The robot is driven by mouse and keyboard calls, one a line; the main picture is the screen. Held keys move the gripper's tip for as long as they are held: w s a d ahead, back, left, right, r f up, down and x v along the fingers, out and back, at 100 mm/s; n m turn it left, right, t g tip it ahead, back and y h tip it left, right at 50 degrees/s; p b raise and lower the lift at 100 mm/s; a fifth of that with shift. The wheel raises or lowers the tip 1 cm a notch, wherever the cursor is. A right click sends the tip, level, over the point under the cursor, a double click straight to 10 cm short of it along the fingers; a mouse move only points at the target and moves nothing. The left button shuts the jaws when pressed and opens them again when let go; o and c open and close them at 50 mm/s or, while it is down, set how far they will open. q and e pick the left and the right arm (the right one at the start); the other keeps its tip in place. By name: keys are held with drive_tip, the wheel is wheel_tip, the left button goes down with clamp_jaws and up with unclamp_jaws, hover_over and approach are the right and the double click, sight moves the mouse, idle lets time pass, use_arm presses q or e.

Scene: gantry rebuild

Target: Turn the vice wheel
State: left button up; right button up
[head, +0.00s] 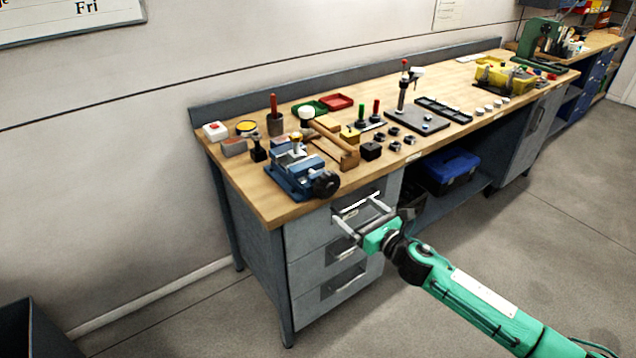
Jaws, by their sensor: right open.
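A blue vice (292,174) sits on the wooden workbench (283,208) near its left front corner. Its black wheel (326,184) faces the front edge of the bench. My right gripper (358,218) is open and empty. In the picture it lies below and to the right of the wheel, in front of the grey drawers, apart from the wheel. I cannot tell how far it is from the drawer fronts. My left gripper is out of view.
A mallet (338,146) lies just right of the vice, with a black block (371,151) beside it. Drawers (330,250) with handles stand below. A stand (418,119) and a yellow item (505,78) are farther right. The floor (520,250) in front is clear.

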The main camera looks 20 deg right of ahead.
sight(329, 188)
drive_tip(key=p+x, duration=0.2)
drive_tip(key=x, duration=1)
drive_tip(key=shift+w+a, duration=0.15)
drive_tip(key=shift+w, duration=0.35)
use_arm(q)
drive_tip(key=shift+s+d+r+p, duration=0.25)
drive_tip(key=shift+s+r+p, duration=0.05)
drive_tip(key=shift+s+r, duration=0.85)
use_arm(e)
drive_tip(key=shift+w, duration=0.1)
drive_tip(key=shift+f, duration=0.1)
drive_tip(key=c, duration=1)
